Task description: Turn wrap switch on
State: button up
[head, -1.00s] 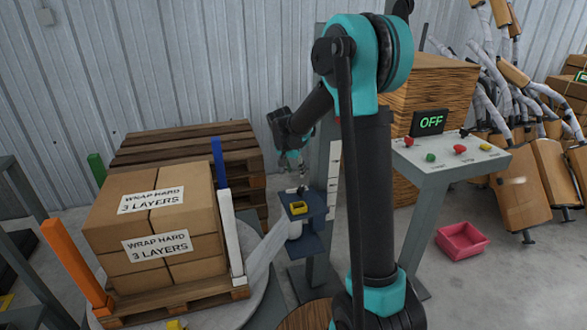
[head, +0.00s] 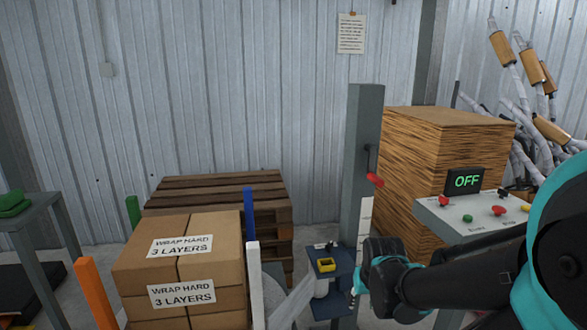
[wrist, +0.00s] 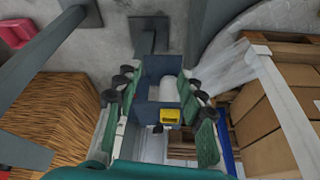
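The control panel (head: 470,212) stands at the right in the head view, with several coloured knobs, a small black switch-like part (head: 503,193) at its back edge and a display (head: 464,181) reading OFF. A red-handled lever (head: 375,180) sits on the grey column (head: 361,150). I cannot tell which of these is the wrap switch. My gripper (head: 362,280) is low, just right of the dark blue film carriage (head: 328,303). In the wrist view my gripper (wrist: 160,88) has its fingers spread, with the carriage (wrist: 153,68) showing between them; nothing appears gripped.
Stacked cartons (head: 180,260) labelled "WRAP HARD 3 LAYERS" stand left, with coloured posts around them. Wooden pallets (head: 220,190) lie behind. A large wood-grained block (head: 440,150) stands behind the panel, with mufflers (head: 530,70) beyond. My arm crosses the lower right.

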aim_at(444, 201)
jog(key=l+z, duration=0.15)
jog(key=z, duration=0.4)
jog(key=j+z, duration=0.15)
jog(key=z, duration=0.45)
